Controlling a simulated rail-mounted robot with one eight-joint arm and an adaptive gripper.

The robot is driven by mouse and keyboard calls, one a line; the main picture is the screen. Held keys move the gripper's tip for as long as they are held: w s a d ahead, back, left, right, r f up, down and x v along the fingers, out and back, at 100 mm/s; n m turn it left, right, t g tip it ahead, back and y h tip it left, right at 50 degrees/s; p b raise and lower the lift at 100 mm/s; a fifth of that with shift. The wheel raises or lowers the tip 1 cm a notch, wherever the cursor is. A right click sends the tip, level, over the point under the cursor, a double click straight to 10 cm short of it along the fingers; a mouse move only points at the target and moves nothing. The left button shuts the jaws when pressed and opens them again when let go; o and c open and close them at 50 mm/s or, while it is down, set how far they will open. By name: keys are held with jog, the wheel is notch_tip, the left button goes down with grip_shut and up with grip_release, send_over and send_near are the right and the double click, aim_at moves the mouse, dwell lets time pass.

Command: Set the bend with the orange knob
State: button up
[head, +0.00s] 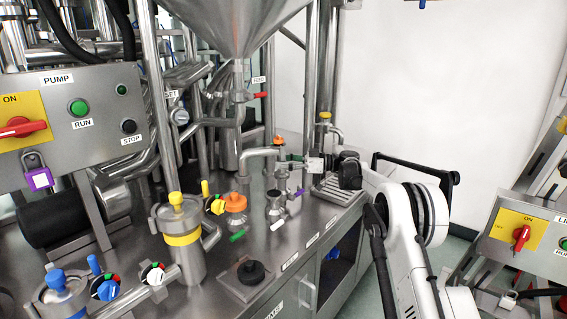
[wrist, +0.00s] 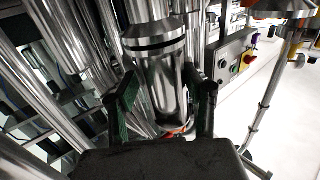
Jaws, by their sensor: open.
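The bend (head: 258,152) is a steel pipe elbow on the machine deck, below the hopper, with a small orange knob (head: 279,140) on top at its right end. My gripper (head: 300,159) is just to the right of the bend, its dark body at the end of my white arm. In the wrist view my gripper (wrist: 165,92) has its two dark green fingers spread apart. A steel cylinder (wrist: 160,75) with a black band shows between and beyond them. I cannot tell whether the fingers touch it. A small orange-red spot (wrist: 177,138) is partly hidden below.
Another bend (head: 337,131) with a yellow knob stands behind, to the right. The hopper (head: 235,25) hangs above. A slotted tray (head: 331,188) lies by my gripper. Vertical pipes crowd the back.

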jog(key=s+d, duration=0.1)
jog(key=d, duration=1.1)
jog(key=s+a+r+m+t+h+p, duration=0.1)
jog(key=s+a+r+m+h, duration=0.35)
jog(key=s+r, duration=0.45)
jog(key=s+r+m+t+h+p, duration=0.1)
jog(key=s+r+m+h, duration=0.15)
jog(key=s, duration=0.45)
jog(key=s+r+m+h, duration=0.2)
jog(key=s+m, duration=0.1)
jog(key=s, duration=0.3)
jog(key=s+d+f+m+t+h, duration=0.1)
jog(key=s+d+f+m+h, duration=0.1)
jog(key=s, duration=1)
jog(key=s+d+f+m+t+h+p, duration=0.1)
jog(key=s+d+f+h, duration=0.3)
jog(key=s, duration=0.7)
jog(key=s+d+f+m+t+h+p, duration=0.1)
jog(key=s+d+f+m+h, duration=0.2)
jog(key=s, duration=0.9)
jog(key=shift+s+d+f+m+t, duration=0.35)
jog(key=shift+d+f+m, duration=0.15)
jog(key=shift+d+f, duration=0.2)
